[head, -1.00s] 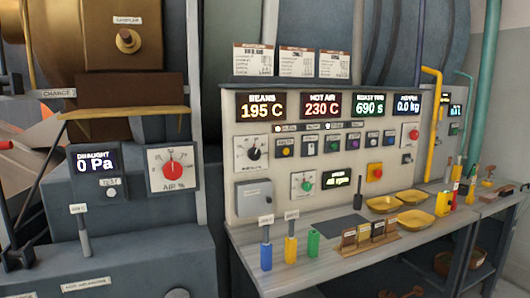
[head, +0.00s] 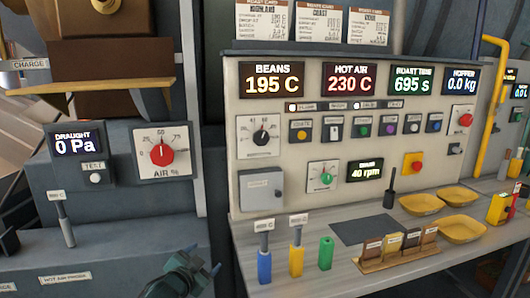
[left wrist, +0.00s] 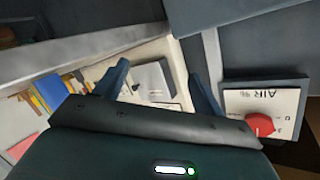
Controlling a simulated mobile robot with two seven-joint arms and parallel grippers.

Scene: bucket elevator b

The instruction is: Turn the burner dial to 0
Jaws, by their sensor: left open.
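A dial with a black knob (head: 262,138) sits at the upper left of the cream control panel, under the BEANS display; its label is too small to read, so I cannot be sure it is the burner dial. Its pointer is up, slightly right. My left gripper (head: 206,259) is low in the head view, left of the panel's bench, open and empty, well below and left of this dial. In the left wrist view its two fingers (left wrist: 160,80) are spread, with the panel's grey box behind them. My right gripper is not in view.
A red AIR dial (head: 161,154) is on the machine at left, also in the left wrist view (left wrist: 259,124). A dial with a green knob (head: 326,178) and a grey box (head: 262,189) sit lower on the panel. Blue, yellow and green handles stand on the bench (head: 345,275) front.

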